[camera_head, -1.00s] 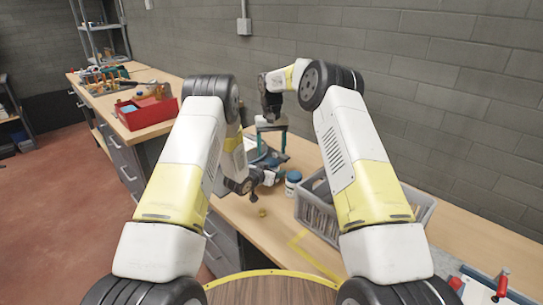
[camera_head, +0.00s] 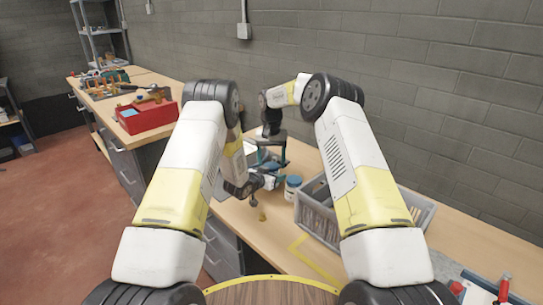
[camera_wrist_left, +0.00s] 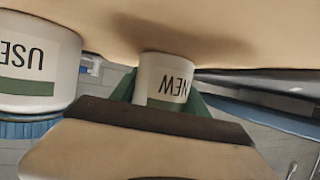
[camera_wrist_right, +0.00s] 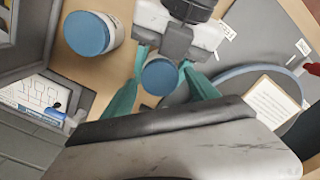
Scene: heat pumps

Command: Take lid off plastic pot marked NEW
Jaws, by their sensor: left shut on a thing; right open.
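The pot marked NEW (camera_wrist_left: 168,75) is white with a green band. It stands between the green fingers of my left gripper (camera_wrist_left: 165,90), which is shut on it; it appears upside down in the left wrist view. Its blue lid (camera_wrist_right: 160,77) is on top. My right gripper (camera_wrist_right: 163,72) is open above, with one teal finger on each side of the lid; I cannot tell whether they touch it. In the head view my right gripper (camera_head: 270,150) points down, and the arms largely hide the NEW pot.
A second pot (camera_wrist_left: 38,62), whose label begins "USE", stands close beside with a blue lid (camera_wrist_right: 87,33). A grey crate (camera_head: 318,222) is to its right on the bench. A red toolbox (camera_head: 147,115) is further left.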

